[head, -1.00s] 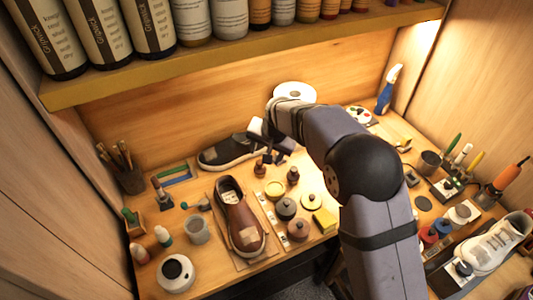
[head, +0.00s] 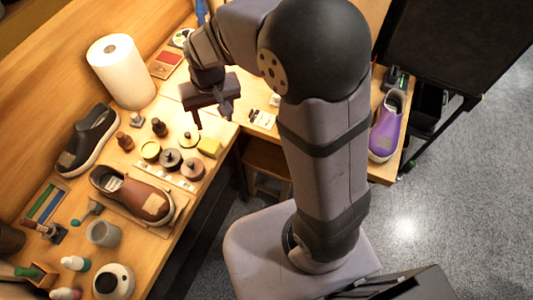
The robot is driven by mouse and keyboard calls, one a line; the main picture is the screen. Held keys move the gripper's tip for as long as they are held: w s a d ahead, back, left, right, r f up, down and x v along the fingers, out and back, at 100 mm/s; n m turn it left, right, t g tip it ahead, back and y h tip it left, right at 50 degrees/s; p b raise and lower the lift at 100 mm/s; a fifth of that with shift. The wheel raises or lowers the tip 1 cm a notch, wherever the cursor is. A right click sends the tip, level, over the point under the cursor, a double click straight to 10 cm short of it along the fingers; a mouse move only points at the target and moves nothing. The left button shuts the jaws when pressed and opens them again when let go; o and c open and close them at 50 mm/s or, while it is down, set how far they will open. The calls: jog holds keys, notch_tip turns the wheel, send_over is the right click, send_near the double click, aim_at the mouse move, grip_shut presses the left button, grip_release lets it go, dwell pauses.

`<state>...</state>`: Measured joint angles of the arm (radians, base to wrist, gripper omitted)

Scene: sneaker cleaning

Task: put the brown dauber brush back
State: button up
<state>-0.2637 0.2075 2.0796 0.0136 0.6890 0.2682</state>
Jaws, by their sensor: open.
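The brown round pot (head: 193,170) stands on the bench with a small dark knob or handle upright on its top. This seems to be the brown dauber's pot, but I cannot tell the brush apart from a lid knob.
A brown shoe (head: 132,193) and a black shoe (head: 88,140) lie on the left. A paper roll (head: 120,70) stands behind. A purple shoe (head: 387,127) is on the right bench.

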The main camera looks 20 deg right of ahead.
jog(key=s+d+f+g, duration=0.2)
jog(key=s+d, duration=0.8)
jog(key=s, duration=0.5)
jog(key=shift+s+d+h, duration=0.2)
jog(key=shift+s+h, duration=0.05)
jog(key=shift+h, duration=0.05)
